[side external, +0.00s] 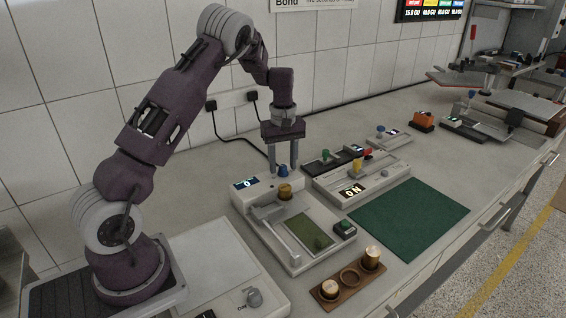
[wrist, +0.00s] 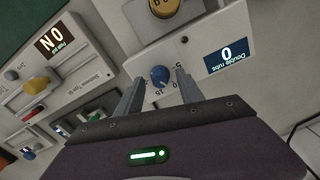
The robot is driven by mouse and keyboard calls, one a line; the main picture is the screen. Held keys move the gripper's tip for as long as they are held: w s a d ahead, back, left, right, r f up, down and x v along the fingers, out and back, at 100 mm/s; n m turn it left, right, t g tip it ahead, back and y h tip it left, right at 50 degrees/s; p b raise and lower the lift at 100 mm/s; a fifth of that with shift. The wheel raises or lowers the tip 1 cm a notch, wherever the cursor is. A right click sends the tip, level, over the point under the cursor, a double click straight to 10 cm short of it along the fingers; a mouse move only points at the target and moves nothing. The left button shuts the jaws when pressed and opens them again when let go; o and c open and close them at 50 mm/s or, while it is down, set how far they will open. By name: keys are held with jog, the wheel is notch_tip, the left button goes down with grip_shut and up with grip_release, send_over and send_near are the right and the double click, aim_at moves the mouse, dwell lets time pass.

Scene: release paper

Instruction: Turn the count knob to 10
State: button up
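The count knob (wrist: 160,75) is a small blue round knob on a white machine (side external: 289,252). Numbers are printed around it, partly hidden by a finger in the wrist view. It also shows as a blue spot between the fingers in the side external view (side external: 283,171). The machine's display (wrist: 226,54), labelled "Double rubs", reads 0; it also shows at the machine's back left in the side external view (side external: 246,184). My gripper (wrist: 158,77) is open and points down over the knob (side external: 283,168), one finger to each side, with visible gaps.
A brass weight (side external: 285,191) sits on the machine just in front of the knob. A second device (side external: 362,186) reading ON stands to the right. A wooden holder (side external: 349,283) with brass weights and a green mat (side external: 409,218) lie in front. Black cables hang along the wall behind.

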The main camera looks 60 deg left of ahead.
aim_at(283, 166)
jog(key=shift+r, duration=0.1)
notch_tip(283, 166, up, 7)
jog(key=shift+f, duration=0.15)
jog(key=shift+d+r, duration=0.25)
jog(key=shift+r, duration=0.15)
jog(key=s+d+r+m+t, duration=0.3)
jog(key=s+d+r+m, duration=0.5)
jog(key=s+d+r, duration=0.7)
jog(key=s+d+f+m+t, duration=0.1)
jog(key=s+d+m, duration=0.2)
jog(key=s, duration=0.3)
jog(key=s+d+f+m+t, duration=0.1)
jog(key=s+d+m, duration=0.2)
jog(key=s, duration=0.4)
jog(key=shift+s+d+f+m+t, duration=0.3)
jog(key=shift+d+f+m, duration=0.1)
jog(key=shift+m, duration=0.1)
